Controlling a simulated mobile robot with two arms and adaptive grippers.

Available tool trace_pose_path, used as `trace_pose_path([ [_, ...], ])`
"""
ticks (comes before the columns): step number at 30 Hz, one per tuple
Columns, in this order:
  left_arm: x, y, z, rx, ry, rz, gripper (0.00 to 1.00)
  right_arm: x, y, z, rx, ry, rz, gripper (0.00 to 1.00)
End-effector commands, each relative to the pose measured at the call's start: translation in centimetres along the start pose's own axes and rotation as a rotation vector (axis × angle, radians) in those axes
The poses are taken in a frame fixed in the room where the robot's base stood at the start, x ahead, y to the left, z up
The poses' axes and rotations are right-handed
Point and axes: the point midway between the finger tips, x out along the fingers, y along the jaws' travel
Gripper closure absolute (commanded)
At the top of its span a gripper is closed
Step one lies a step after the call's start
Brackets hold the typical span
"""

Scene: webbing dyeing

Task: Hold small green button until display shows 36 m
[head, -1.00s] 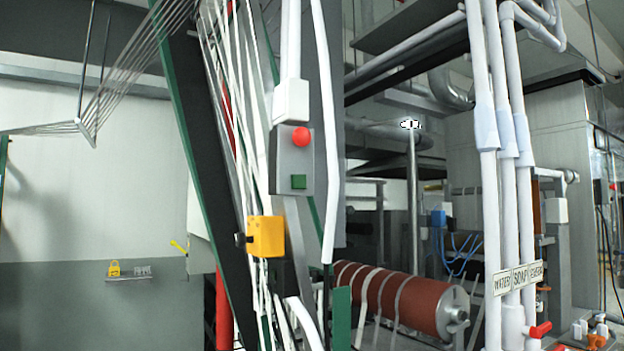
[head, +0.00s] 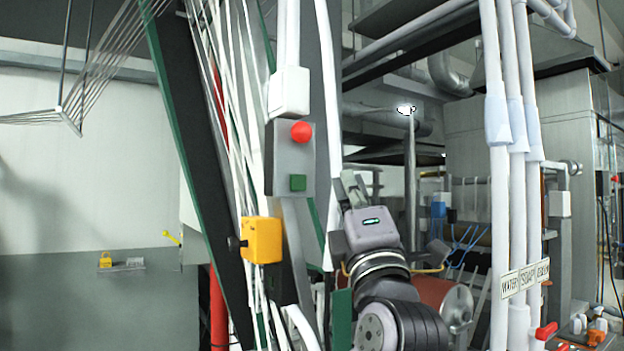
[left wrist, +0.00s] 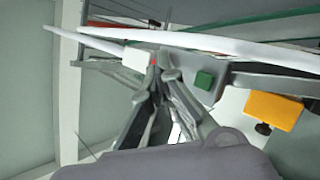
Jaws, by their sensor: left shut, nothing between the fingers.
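The small green button (head: 298,183) is on a grey control plate (head: 290,155), below a red round button (head: 301,132). My left gripper (head: 350,180) is in front and to the right of the plate, with its fingers pointing up, shut and empty. In the left wrist view the closed fingertips (left wrist: 160,72) lie to the left of the green button (left wrist: 204,80) and cover most of the red button (left wrist: 153,58). Contact with the plate cannot be told. No display with a readable number shows. My right gripper is not in view.
A yellow box (head: 262,240) sits below the plate, beside white webbing strands. White pipes (head: 497,150) stand at the right. A red-brown roller (head: 440,296) lies behind my left arm. A white conduit (head: 328,120) runs just right of the plate.

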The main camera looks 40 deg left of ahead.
Motion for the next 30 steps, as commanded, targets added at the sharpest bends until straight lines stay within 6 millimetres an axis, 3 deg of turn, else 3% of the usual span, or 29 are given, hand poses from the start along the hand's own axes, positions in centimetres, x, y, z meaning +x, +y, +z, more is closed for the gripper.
trace_pose_path([
  [16, 0.5, -0.1, -0.5, -0.006, -0.003, -0.001, 1.00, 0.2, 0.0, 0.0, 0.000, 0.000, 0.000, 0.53],
  [28, 4.1, -2.8, -3.1, -0.005, -0.003, 0.000, 1.00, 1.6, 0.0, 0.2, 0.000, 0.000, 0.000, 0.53],
  [30, 4.9, -3.1, -3.5, -0.005, -0.003, -0.002, 1.00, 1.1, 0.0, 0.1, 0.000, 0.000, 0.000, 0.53],
])
